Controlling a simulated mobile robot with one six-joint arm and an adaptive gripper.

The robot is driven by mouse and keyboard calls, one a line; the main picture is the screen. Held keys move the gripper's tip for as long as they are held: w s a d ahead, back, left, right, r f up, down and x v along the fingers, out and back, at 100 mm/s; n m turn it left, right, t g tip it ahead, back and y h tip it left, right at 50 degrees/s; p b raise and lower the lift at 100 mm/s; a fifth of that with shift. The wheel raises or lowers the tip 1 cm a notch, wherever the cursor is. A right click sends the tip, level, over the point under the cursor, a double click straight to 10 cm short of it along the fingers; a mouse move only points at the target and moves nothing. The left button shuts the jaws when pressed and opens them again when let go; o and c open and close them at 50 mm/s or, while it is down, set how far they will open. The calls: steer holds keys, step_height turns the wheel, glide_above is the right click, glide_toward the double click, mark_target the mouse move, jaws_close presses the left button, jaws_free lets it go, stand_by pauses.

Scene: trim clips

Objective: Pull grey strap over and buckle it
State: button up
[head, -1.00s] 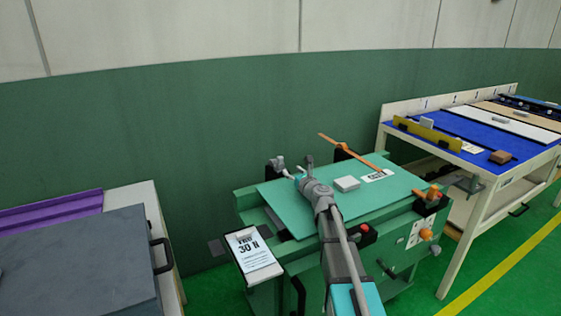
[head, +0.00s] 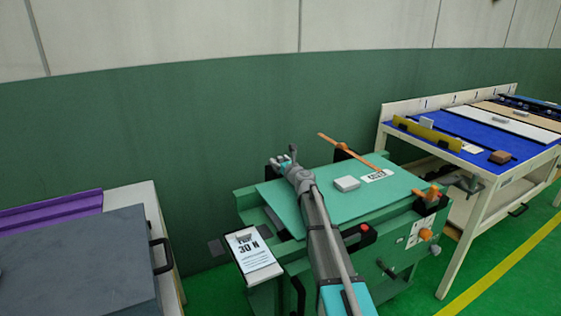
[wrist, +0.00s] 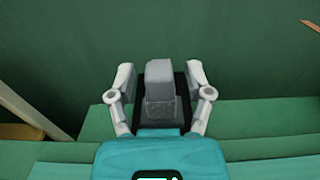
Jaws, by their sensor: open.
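A grey strap end (wrist: 159,82) stands up from a black bracket (wrist: 150,113) at the back left edge of the green bench. In the wrist view it lies between the two fingers of my gripper (wrist: 160,78), with a gap on each side. My gripper is open, and in the head view its fingertips (head: 283,160) are at that back left corner, hiding most of the strap and bracket. A black buckle with a red button (head: 362,231) sits at the bench's front edge, partly behind my arm.
An orange strap (head: 352,152) sticks out over the bench top (head: 330,208) from the back. Its black buckle (head: 432,197) is at the right front. A light grey block (head: 346,183) lies on the top. A "30 N" sign (head: 252,250) is at left front. A blue-topped table (head: 468,140) stands right.

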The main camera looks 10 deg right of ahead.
jaws_close()
steer(key=shift+s, duration=0.1)
stand_by(0.3)
